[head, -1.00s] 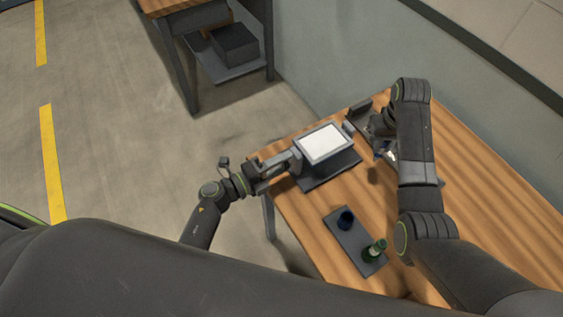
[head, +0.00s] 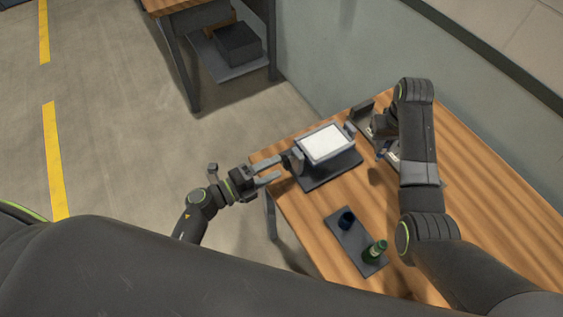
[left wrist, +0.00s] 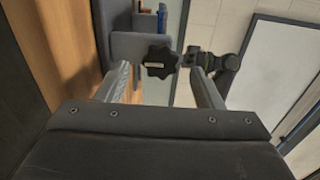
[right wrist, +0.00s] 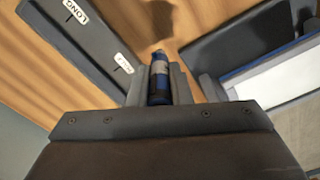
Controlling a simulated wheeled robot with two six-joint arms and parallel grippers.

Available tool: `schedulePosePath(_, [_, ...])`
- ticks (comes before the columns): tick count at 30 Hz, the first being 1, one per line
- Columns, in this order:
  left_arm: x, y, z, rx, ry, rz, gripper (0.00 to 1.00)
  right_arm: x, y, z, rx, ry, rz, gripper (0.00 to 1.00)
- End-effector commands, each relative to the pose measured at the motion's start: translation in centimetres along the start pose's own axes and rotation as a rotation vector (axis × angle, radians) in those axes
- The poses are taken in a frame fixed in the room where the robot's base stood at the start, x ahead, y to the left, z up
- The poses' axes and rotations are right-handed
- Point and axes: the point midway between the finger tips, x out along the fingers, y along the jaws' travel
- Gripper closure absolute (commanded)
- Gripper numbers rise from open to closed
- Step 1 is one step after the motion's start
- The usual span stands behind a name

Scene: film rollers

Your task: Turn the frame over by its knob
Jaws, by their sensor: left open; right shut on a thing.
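The frame (head: 324,144) is a white panel with a grey border, held on a dark stand (head: 331,176) on the wooden table. Its black lobed knob (left wrist: 160,62) shows in the left wrist view, in front of a grey upright. My left gripper (head: 272,170) is open and empty, back from the frame's left side. In the left wrist view its fingers (left wrist: 162,85) point at the knob, which appears between them and beyond. My right gripper (right wrist: 159,83) is shut on a blue and grey cylinder (right wrist: 159,88), right of the frame and above the table.
A dark tray with labels, one reading LONG (right wrist: 72,30), lies beneath the right arm. A wall runs behind the table.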

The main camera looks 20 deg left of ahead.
Motion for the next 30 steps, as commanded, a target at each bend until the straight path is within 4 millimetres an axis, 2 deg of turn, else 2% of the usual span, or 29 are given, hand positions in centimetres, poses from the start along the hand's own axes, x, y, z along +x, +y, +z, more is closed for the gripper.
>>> schedulePosePath(1, [-1.4, 0.1, 0.0, 0.002, 0.000, 0.006, 0.39, -0.2, 0.0, 0.0, 0.000, 0.000, 0.000, 1.00])
schedulePosePath(6, [-4.9, 0.2, 0.0, 0.002, 0.001, 0.005, 0.39, 0.0, 0.0, 0.0, 0.000, 0.000, 0.000, 1.00])
schedulePosePath(12, [-7.5, 0.1, 0.0, 0.002, 0.001, 0.003, 0.39, 0.2, 0.0, 0.0, 0.000, 0.000, 0.000, 1.00])
schedulePosePath(17, [-8.2, 0.0, 0.0, 0.001, 0.001, 0.000, 0.39, 0.2, 0.0, 0.0, 0.000, 0.000, 0.000, 1.00])
schedulePosePath(30, [-8.1, 0.0, 0.0, 0.001, 0.001, 0.001, 0.39, 0.2, 0.0, 0.0, 0.000, 0.000, 0.000, 1.00])
